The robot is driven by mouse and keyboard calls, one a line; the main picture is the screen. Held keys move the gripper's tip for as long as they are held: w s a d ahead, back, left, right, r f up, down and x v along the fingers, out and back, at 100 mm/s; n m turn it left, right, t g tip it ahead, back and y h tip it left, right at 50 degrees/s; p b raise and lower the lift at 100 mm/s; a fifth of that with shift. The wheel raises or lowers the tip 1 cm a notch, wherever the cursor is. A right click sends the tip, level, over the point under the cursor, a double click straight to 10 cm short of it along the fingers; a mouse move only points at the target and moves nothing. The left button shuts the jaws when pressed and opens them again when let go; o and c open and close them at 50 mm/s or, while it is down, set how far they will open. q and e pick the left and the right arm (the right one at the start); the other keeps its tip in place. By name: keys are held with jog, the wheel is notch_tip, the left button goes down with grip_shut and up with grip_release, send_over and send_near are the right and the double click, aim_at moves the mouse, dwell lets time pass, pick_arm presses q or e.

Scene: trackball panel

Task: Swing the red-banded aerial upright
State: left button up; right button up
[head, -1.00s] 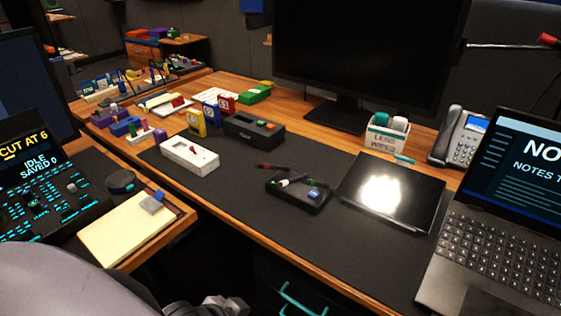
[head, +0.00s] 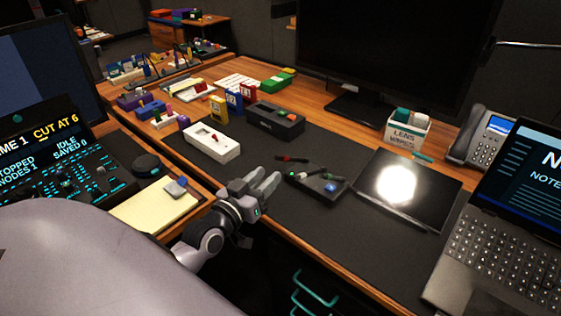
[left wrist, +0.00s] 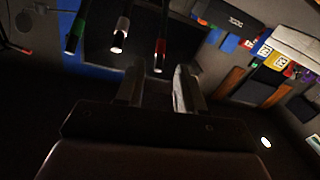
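The dark aerial box (head: 318,187) lies on the black desk mat, with a blue button on its right end. A dark rod with red on it, the red-banded aerial (head: 291,158), lies low along the box's far side. In the left wrist view, the red-banded aerial (left wrist: 160,50) hangs into the picture beside a white-banded aerial (left wrist: 121,35) and a green-banded one (left wrist: 76,32). My left gripper (head: 276,178) is just left of the box, open and empty. It also shows in the left wrist view (left wrist: 160,82), its fingers apart from the aerials. My right gripper is out of view.
A white switch box (head: 211,142) and a black box (head: 276,121) stand behind and left. A shiny dark panel (head: 405,187) lies right of the aerial box. A laptop (head: 495,205) and a monitor border the mat. The mat's front part is clear.

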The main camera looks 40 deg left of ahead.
aim_at(292, 159)
pick_arm(q)
jog(key=shift+w+a, duration=0.2)
jog(key=shift+w, duration=3.35)
grip_shut()
